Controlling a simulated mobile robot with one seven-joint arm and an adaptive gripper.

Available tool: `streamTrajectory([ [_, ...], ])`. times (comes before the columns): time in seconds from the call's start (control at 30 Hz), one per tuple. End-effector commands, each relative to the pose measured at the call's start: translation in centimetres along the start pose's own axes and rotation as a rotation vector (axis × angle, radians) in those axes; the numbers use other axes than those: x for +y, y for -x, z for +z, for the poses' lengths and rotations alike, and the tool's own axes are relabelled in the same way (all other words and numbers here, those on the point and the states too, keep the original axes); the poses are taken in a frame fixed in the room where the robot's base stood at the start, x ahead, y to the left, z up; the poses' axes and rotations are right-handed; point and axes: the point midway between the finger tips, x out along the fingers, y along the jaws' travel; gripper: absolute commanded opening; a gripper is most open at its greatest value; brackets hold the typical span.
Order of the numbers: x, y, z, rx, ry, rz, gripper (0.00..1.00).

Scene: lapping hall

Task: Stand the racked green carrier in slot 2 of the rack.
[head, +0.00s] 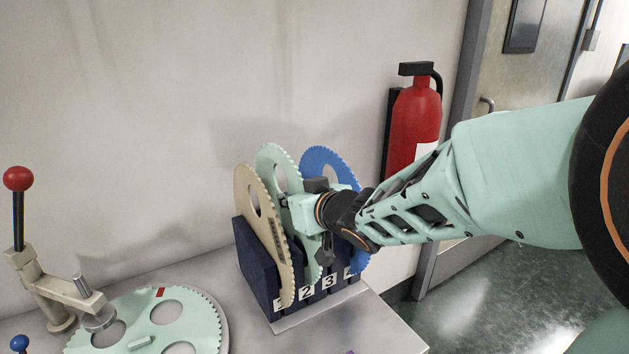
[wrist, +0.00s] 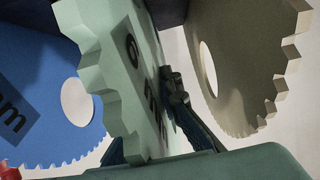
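The green carrier (head: 271,167), a thin toothed disc, stands upright in the dark blue rack (head: 256,262) between a tan disc and a blue disc. Its lower edge comes down near label 2 (head: 307,292); I cannot tell whether it is fully seated. My gripper (head: 290,203) reaches in from the right at the green carrier. In the wrist view the green carrier (wrist: 112,75) rises between my dark fingers (wrist: 150,130), one against its marked face and the other mostly hidden behind it. The gripper looks shut on it.
The tan disc (head: 262,225) stands by label 1 and the blue disc (head: 325,157) by label 4, both close to my gripper. Another green toothed disc (head: 200,320) lies flat at left beside a red-knobbed lever (head: 18,205). A fire extinguisher (head: 412,120) hangs behind.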

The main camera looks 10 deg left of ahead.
Motion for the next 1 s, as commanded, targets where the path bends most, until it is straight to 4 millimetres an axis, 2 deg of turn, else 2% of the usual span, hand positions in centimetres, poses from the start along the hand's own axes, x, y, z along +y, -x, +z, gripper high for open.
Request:
streamTrajectory([
  [1.0,0.0,-0.9,1.9,0.007,0.001,-0.001,0.00],
])
